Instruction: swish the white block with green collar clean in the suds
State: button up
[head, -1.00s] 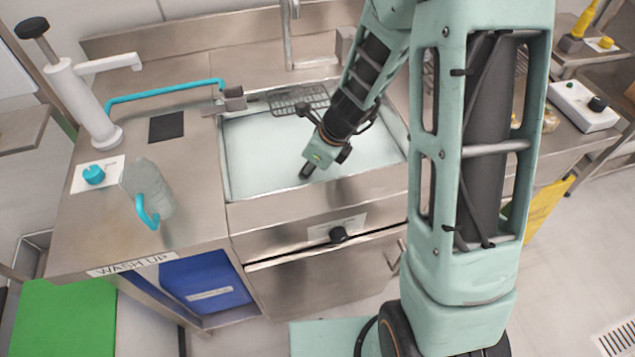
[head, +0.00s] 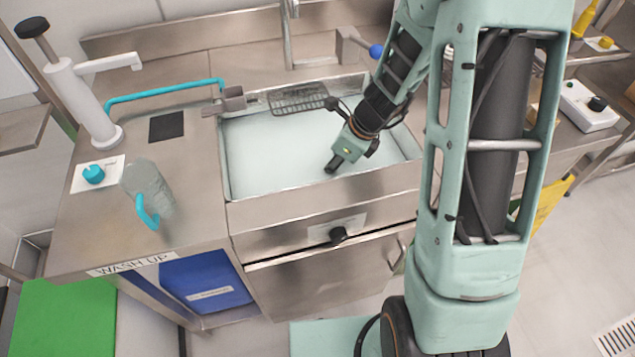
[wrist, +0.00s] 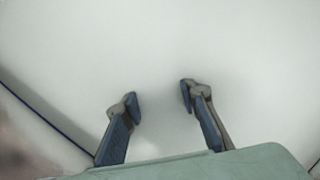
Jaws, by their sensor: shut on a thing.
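The sink basin (head: 212,160) holds pale, whitish suds (head: 270,150). My gripper (head: 334,164) points down at the suds in the right half of the basin, near the front wall. In the wrist view my gripper's two fingertips (wrist: 160,96) are a little apart, held around something, with only white between them. The white block with green collar cannot be made out in either view; it blends with or is hidden by the suds.
A wire rack (head: 298,98) lies along the basin's back edge, with a grey bracket (head: 233,99) at its back left corner. A tap (head: 287,40) and a blue-knobbed lever (head: 376,51) stand behind.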

notch_tip(320, 180, up, 19)
jog(key=p, duration=1.8)
